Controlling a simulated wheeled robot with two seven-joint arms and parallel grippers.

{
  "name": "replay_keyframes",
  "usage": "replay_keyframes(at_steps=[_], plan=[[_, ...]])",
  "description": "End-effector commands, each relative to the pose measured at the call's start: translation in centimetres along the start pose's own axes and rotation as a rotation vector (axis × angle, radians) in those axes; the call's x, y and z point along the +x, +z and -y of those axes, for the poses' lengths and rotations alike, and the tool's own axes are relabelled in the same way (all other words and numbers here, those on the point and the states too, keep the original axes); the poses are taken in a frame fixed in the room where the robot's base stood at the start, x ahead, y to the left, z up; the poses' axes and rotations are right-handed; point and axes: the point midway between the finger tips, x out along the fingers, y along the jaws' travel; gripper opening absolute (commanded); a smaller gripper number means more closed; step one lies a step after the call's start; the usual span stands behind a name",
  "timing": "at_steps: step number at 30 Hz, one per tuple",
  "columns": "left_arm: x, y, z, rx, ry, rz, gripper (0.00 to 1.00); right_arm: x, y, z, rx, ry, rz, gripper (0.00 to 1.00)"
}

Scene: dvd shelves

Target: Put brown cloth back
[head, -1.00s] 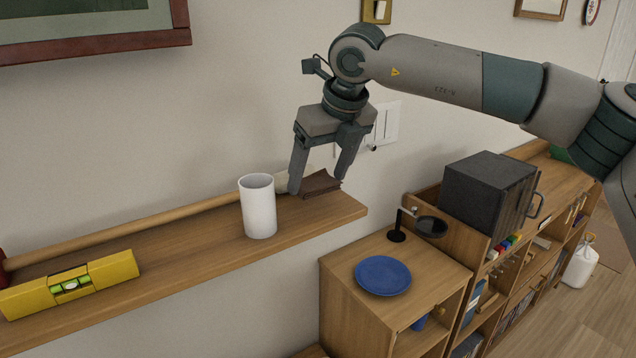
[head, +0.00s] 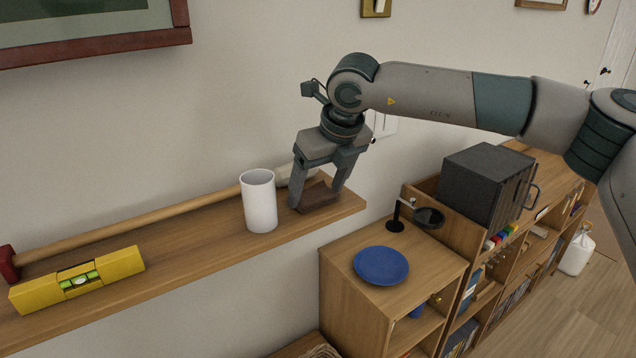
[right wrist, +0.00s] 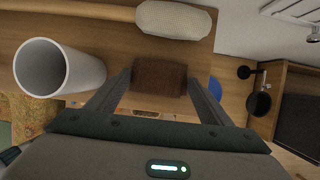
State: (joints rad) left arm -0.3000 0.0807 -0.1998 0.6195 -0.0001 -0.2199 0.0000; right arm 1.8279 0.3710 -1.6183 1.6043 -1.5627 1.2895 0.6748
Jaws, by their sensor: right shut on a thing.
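The brown cloth (head: 317,197) is a small folded dark brown bundle near the right end of the wooden wall shelf (head: 185,240). My right gripper (head: 317,200) points down over it, with one finger on each side of the cloth, shut on it. In the right wrist view the cloth (right wrist: 159,77) sits between the two fingertips (right wrist: 158,85). I cannot tell whether the cloth still touches the shelf. My left gripper is not in view.
A white cup (head: 259,202) stands just left of the cloth. A long wooden handle (head: 150,220) lies behind, its pale end (right wrist: 172,20) close to the cloth. A yellow level (head: 78,280) lies far left. Below right, a cabinet holds a blue plate (head: 381,266) and a black box (head: 487,186).

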Motion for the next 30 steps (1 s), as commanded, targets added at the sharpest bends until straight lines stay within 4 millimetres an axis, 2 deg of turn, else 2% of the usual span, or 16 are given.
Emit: replay_keyframes(at_steps=[2, 3, 4, 5, 14, 20, 26, 30], plan=[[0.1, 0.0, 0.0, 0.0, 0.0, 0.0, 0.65, 0.1, -0.1, 0.0, 0.0, 0.001, -0.001, 0.56], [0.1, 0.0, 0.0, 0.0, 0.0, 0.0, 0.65, 0.1, -0.1, 0.0, 0.0, 0.001, -0.001, 0.83], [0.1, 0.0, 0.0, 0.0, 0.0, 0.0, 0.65, 0.1, -0.1, 0.0, 0.0, 0.001, -0.002, 0.9], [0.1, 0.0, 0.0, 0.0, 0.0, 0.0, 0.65, 0.1, -0.1, 0.0, 0.0, 0.001, -0.002, 0.92], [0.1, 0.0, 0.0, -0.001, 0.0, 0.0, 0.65, 0.0, 0.0, -0.1, 0.0, 0.001, -0.001, 0.92], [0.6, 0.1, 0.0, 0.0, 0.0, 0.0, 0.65, -0.8, 0.0, 0.0, 0.001, 0.001, 0.0, 0.92], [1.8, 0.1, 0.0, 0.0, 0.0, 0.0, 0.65, -3.2, -0.1, 0.0, 0.0, 0.0, 0.002, 0.92], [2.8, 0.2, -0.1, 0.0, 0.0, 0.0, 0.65, -5.7, -0.1, -0.1, -0.001, 0.0, 0.003, 0.92]])
